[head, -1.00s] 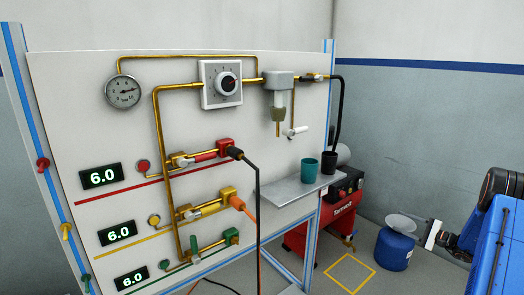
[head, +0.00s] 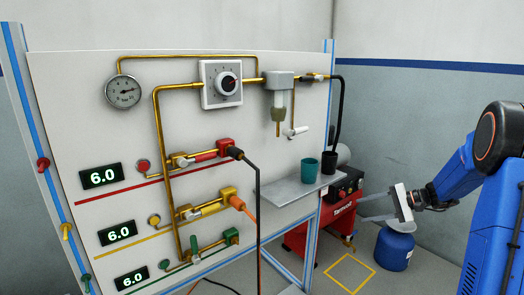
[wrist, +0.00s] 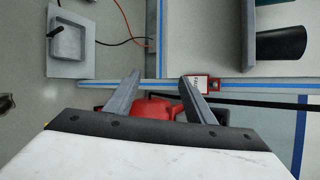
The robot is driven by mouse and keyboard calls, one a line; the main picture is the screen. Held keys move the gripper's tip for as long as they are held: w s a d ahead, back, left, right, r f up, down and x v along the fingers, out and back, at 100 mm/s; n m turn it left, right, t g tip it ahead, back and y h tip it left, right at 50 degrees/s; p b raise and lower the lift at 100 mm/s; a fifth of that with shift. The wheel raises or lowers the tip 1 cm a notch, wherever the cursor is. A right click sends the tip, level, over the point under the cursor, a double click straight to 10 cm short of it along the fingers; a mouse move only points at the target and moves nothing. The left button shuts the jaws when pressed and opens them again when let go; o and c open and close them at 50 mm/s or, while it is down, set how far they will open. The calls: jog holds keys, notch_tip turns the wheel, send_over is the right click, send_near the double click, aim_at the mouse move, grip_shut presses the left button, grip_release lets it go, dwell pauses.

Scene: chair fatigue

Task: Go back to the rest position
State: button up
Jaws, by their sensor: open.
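My gripper (head: 374,208) is at the right of the head view, at the end of my blue arm. It is in the air in front of the red compressor (head: 312,240), left of and above the blue canister (head: 395,248). In the wrist view my gripper (wrist: 160,90) shows two grey fingers spread apart with nothing between them. Part of the red compressor (wrist: 155,108) shows beyond the fingers in the wrist view.
The panel (head: 70,80) with gauge, valves and brass pipes fills the left. A shelf (head: 285,192) holds a teal cup (head: 308,169) and a black cup (head: 329,161). A black hose (head: 258,220) hangs in front. A yellow square (head: 350,272) marks clear floor.

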jog(key=s+a+r+n+g+h, duration=0.25)
jog(key=s+a, duration=0.35)
jog(key=s, duration=0.4)
jog(key=s+a+r+n+g+h, duration=0.1)
jog(key=s+a+r+n+h, duration=0.2)
jog(key=s+a, duration=0.6)
jog(key=s+d+n+t+h, duration=0.1)
jog(key=s+d+h, duration=0.1)
jog(key=s, duration=1)
jog(key=s+d+n+t+h, duration=0.2)
jog(key=s+h, duration=0.2)
jog(key=s, duration=0.7)
jog(key=shift+s+d, duration=0.15)
jog(key=shift+s, duration=0.2)
